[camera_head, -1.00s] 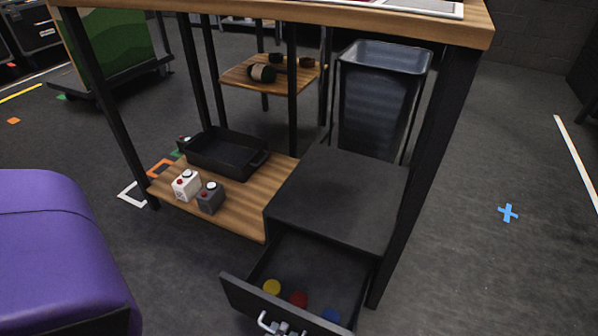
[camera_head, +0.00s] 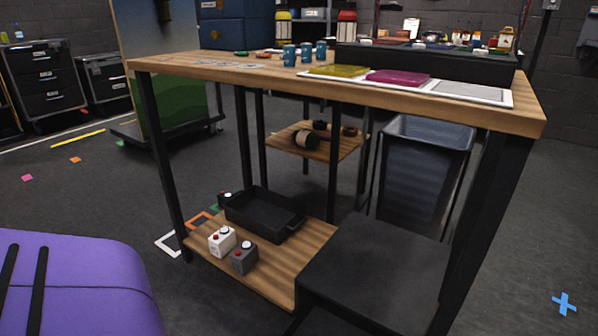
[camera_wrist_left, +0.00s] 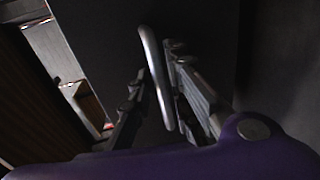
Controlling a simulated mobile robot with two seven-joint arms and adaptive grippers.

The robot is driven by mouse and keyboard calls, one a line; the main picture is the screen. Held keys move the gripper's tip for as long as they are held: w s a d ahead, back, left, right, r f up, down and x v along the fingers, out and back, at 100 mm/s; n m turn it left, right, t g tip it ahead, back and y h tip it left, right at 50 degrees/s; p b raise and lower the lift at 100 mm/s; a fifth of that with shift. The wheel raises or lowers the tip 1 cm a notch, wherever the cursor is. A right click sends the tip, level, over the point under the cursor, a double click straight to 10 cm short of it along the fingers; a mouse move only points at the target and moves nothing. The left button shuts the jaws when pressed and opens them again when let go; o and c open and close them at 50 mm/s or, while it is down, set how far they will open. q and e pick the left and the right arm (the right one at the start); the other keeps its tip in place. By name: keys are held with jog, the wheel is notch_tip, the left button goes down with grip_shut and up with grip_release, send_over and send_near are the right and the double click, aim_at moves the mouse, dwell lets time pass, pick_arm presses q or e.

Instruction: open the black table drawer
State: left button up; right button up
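The black drawer unit (camera_head: 375,270) stands at the right end of the low wooden shelf under the table. Its top shows in the head view, but the drawer itself is below the picture's edge. In the left wrist view a curved silver handle (camera_wrist_left: 155,78) stands out from a dark front panel (camera_wrist_left: 100,35). My left gripper (camera_wrist_left: 153,65) has its fingers on either side of the handle. The fingers are apart, with a dark gap between the left-hand finger and the bar. My right gripper is in neither view.
A white button box (camera_head: 222,241), a grey button box (camera_head: 245,257) and a black tray (camera_head: 262,215) are on the low wooden shelf. A grey bin (camera_head: 425,165) stands behind the drawer unit. The tabletop (camera_head: 235,70) and legs rise around it.

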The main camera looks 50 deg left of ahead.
pick_arm(q)
jog(key=shift+r, duration=0.25)
jog(key=o, duration=1.5)
notch_tip(320, 180, up, 8)
jog(key=shift+a+r, duration=0.1)
jog(key=shift+a, duration=0.05)
jog(key=shift+s+r, duration=0.1)
jog(key=shift+r, duration=0.45)
jog(key=c, duration=0.6)
jog(key=shift+r, duration=0.15)
jog(key=c, duration=0.9)
